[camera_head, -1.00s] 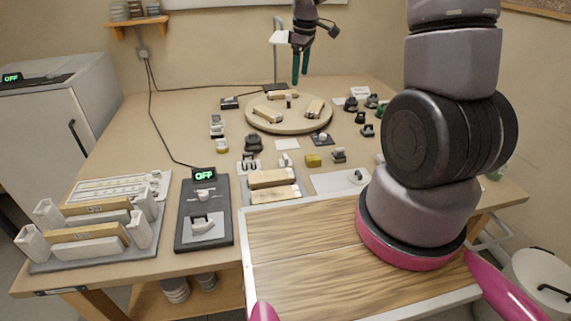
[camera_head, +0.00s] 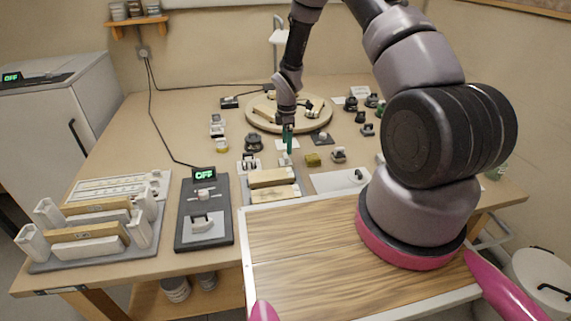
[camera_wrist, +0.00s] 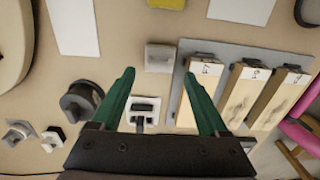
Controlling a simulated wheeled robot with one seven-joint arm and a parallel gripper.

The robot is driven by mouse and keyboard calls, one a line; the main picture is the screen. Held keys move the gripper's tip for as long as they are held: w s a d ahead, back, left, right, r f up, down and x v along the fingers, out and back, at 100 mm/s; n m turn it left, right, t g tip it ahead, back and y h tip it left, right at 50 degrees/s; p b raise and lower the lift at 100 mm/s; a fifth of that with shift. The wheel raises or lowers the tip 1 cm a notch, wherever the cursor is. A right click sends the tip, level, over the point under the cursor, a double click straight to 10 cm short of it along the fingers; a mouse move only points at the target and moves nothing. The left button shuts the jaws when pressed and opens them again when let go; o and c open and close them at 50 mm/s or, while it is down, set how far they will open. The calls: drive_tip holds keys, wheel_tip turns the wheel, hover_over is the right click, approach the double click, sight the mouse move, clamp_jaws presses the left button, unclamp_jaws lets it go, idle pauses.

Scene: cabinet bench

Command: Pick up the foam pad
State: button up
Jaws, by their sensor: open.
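My gripper (camera_head: 288,148) is open and points down over the middle of the bench. Its two green fingers (camera_wrist: 158,80) are spread apart with nothing between their tips in the wrist view. A small pale grey block (camera_wrist: 159,57) lies just beyond and between the fingertips; in the head view this block (camera_head: 285,161) is partly hidden by the fingers. A yellow block (camera_head: 312,160) lies to its right and shows at the top edge of the wrist view (camera_wrist: 167,3). Either block could be the foam pad; I cannot tell which.
A grey tray with wooden blocks (camera_wrist: 245,88) lies close to the right finger in the wrist view. A white clip-like fixture (camera_wrist: 143,110) lies between the fingers' bases. A dark round knob (camera_head: 254,142) and a round wooden board (camera_head: 260,124) stand further back.

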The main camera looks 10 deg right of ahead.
sight(285, 155)
drive_tip(key=f, duration=0.6)
drive_tip(key=shift+a+f, duration=0.3)
drive_tip(key=shift+f, duration=0.1)
drive_tip(key=c, duration=1.2)
wheel_tip(285, 155, up, 10)
drive_tip(key=shift+r, duration=0.1)
drive_tip(key=o, duration=0.7)
drive_tip(key=c, duration=0.4)
